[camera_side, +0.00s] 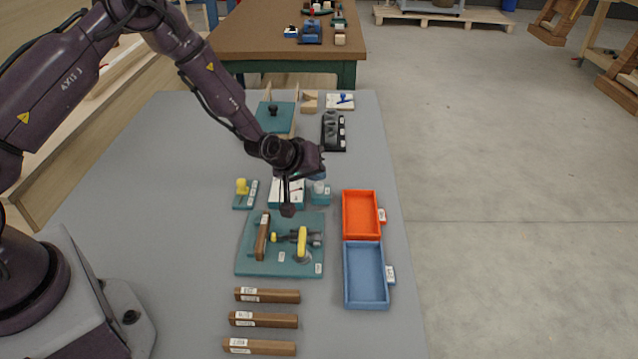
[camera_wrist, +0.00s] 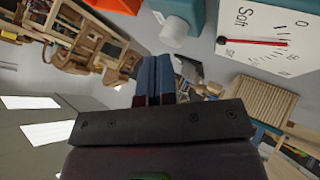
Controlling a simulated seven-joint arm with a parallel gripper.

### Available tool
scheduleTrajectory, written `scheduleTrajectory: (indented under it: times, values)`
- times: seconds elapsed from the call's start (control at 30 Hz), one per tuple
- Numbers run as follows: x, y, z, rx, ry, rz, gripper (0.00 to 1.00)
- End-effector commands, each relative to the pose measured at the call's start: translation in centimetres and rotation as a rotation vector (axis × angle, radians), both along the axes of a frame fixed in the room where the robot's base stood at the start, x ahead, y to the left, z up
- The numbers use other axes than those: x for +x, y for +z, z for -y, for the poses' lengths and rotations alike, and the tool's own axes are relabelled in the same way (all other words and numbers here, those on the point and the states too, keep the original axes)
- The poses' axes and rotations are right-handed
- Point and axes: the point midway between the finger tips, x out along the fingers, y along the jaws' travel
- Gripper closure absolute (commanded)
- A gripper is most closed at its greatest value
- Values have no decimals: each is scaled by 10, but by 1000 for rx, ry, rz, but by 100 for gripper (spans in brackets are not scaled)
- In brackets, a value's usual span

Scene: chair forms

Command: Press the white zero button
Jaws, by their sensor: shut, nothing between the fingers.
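The white button (camera_side: 319,187) sticks out of a small teal block (camera_side: 321,199) on the grey table, just right of a white gauge (camera_side: 286,186). In the wrist view the button (camera_wrist: 174,31) is a short white cylinder on the teal block (camera_wrist: 187,9), near the top edge. The gauge (camera_wrist: 262,42) there has a red needle and the word "Soft". My gripper (camera_side: 289,209) is shut and empty. In the side view it points down in front of the gauge, left of the button. Its closed fingers (camera_wrist: 155,72) appear apart from the button in the wrist view.
A teal board (camera_side: 253,268) with a wooden handle and a yellow-handled clamp lies in front. An orange tray (camera_side: 345,214) and a blue tray (camera_side: 348,277) stand to the right. A small teal base with a yellow knob (camera_side: 242,185) is left. Several wooden bars (camera_side: 267,295) lie nearest.

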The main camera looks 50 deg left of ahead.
Motion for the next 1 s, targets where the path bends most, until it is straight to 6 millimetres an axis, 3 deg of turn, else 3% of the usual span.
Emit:
scheduleTrajectory:
  times: [1.0]
  values:
    - [0,-12,0,0,0,-1,100]
